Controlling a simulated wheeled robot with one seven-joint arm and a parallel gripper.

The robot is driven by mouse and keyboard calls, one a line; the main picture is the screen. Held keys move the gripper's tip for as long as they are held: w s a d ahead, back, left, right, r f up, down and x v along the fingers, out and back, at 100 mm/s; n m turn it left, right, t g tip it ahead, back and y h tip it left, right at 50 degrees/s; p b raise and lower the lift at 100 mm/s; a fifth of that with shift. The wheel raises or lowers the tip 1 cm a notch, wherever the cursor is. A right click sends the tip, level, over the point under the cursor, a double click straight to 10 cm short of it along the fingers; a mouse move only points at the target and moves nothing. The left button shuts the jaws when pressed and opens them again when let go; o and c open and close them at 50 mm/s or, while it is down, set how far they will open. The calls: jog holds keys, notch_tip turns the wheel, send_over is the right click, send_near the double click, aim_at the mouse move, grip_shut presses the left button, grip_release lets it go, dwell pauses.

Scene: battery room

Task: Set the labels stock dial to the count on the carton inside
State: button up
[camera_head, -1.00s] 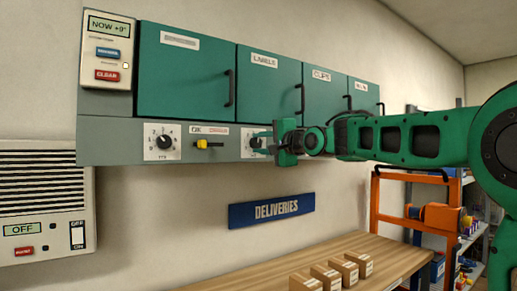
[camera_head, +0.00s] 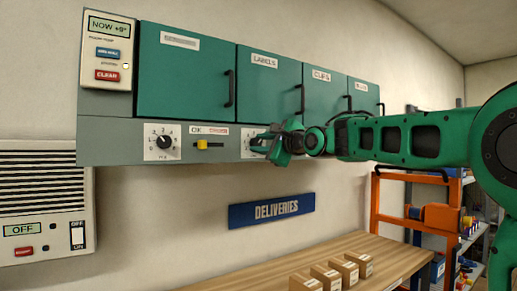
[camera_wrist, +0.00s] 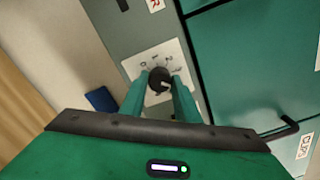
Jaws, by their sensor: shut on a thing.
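The labels stock dial (camera_wrist: 159,80) is a black knob on a white numbered plate (camera_wrist: 141,62), under the labels cabinet. In the wrist view my gripper (camera_wrist: 160,88) has its two green fingers on either side of the knob, shut on it. In the head view my gripper (camera_head: 268,140) hides most of this dial, and the dial's setting cannot be read clearly. The labels cabinet door (camera_head: 268,85) is shut, so the carton inside is hidden.
Another dial (camera_head: 164,142) and a yellow slider (camera_head: 203,144) are to the left on the same strip. More shut cabinets (camera_head: 321,90) stand to the right. Several small cartons (camera_head: 328,275) stand on the wooden table (camera_head: 390,255) below. A blue deliveries sign (camera_head: 272,210) hangs on the wall.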

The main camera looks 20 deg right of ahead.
jog(key=shift+w+d+f, duration=0.1)
jog(key=shift+d+f, duration=0.1)
jog(key=shift+f, duration=0.2)
jog(key=o, duration=1)
jog(key=shift+o, duration=0.2)
jog(key=shift+r, duration=0.15)
jog(key=shift+a, duration=0.1)
jog(key=shift+r, duration=0.1)
jog(key=v, duration=1)
jog(key=shift+s, duration=0.35)
jog(key=shift+d, duration=0.2)
